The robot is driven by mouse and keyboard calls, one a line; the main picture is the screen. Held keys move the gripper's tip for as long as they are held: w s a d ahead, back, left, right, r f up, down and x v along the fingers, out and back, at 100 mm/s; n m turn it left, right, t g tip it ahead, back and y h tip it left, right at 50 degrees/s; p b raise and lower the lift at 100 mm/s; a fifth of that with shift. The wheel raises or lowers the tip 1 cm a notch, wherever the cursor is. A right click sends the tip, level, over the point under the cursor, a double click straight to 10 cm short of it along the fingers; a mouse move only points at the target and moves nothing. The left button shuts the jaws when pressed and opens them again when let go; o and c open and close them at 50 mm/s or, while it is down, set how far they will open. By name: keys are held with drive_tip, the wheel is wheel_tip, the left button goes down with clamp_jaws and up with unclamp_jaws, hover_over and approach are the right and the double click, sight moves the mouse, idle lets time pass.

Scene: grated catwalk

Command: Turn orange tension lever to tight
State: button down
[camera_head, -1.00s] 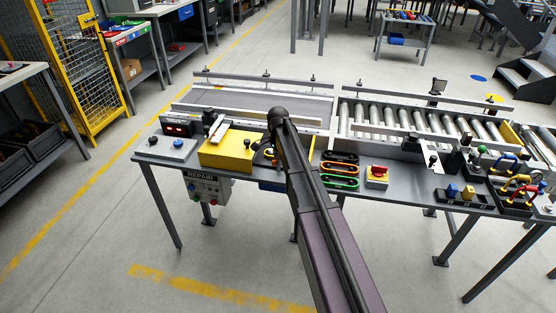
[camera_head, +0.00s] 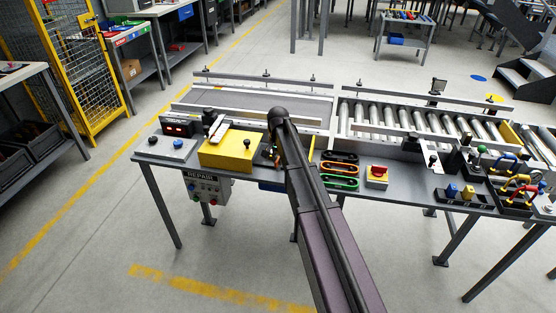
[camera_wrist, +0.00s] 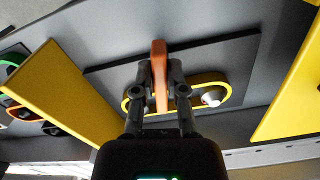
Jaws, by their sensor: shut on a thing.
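The orange tension lever (camera_wrist: 159,74) stands up between the two fingers of my gripper (camera_wrist: 160,92) in the wrist view. The fingers are shut on it from both sides. The lever sits over a yellow rounded frame (camera_wrist: 222,79) on a dark plate (camera_wrist: 236,55). A round metallic knob or bolt (camera_wrist: 212,97) shows inside the right end of the frame; the left end is partly covered by a finger. In the head view, my arm hides most of the lever and gripper. I cannot read any tight or loose mark.
A yellow box (camera_head: 228,152) with a black knob stands left of the gripper. The conveyor belt (camera_head: 260,103) runs behind.

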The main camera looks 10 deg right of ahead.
drive_tip(key=shift+s+n, duration=0.1)
drive_tip(key=shift+n, duration=1.2)
drive_tip(key=c, duration=0.7)
unclamp_jaws()
drive_tip(key=shift+m, duration=0.4)
